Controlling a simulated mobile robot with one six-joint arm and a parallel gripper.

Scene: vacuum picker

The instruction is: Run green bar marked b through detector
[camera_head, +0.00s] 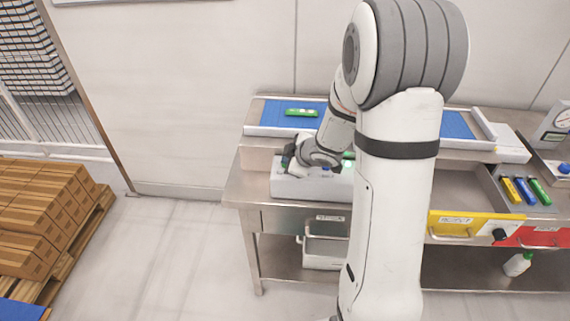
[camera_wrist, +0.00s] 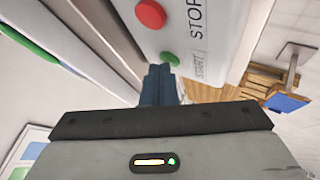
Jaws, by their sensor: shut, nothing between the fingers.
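A green bar (camera_head: 301,112) lies on the left end of the blue conveyor belt (camera_head: 270,118) in the head view. Its marking is too small to read. My gripper (camera_head: 288,157) is shut and empty, over the left part of a grey control box (camera_head: 290,188) at the table's front. In the wrist view my closed fingertips (camera_wrist: 159,80) are close to a green button (camera_wrist: 170,58), next to a label that seems to read START. I cannot tell whether they touch it. A red button (camera_wrist: 150,14) beside STOP is farther up. My arm hides the belt's middle; no detector is clearly visible.
The belt's right end (camera_head: 456,124) shows beyond my arm. At right, yellow, blue and green bars (camera_head: 540,191) lie in a tray. Yellow (camera_head: 455,223) and red (camera_head: 538,236) drawer fronts face forward. A scale-like device (camera_head: 556,122) stands far right. Boxes (camera_head: 45,215) are stacked left.

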